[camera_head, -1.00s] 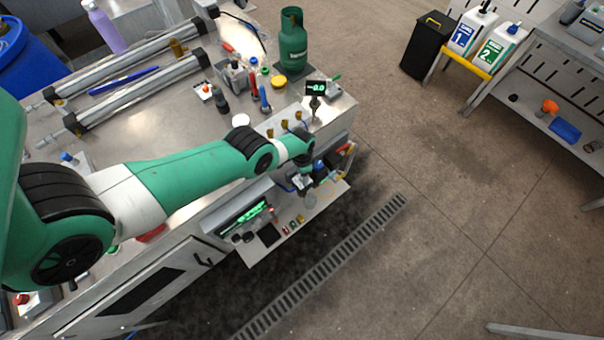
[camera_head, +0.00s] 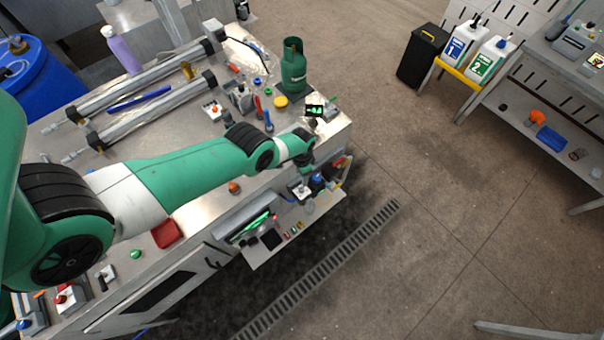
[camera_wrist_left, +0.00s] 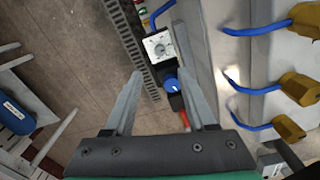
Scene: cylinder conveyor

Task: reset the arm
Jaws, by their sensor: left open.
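My left arm (camera_head: 190,170), green with a white band, reaches in from the left over the metal workbench (camera_head: 205,205). Its wrist hangs at the bench's near right corner. My left gripper (camera_wrist_left: 158,50) is open in the left wrist view, with nothing between its two grey fingers. Beyond the fingers lie a white box with a dial (camera_wrist_left: 158,46) and a blue knob (camera_wrist_left: 171,83). I cannot tell whether the fingers touch them. In the head view the gripper's fingers are mostly hidden by the wrist. My right gripper does not show.
Brass-coloured fittings with blue tubes (camera_wrist_left: 290,88) stand close at right in the wrist view. A green gas cylinder (camera_head: 293,68) stands on the bench's far right. A low shelf (camera_head: 262,248) juts from the bench front. The floor (camera_head: 440,200) to the right is open.

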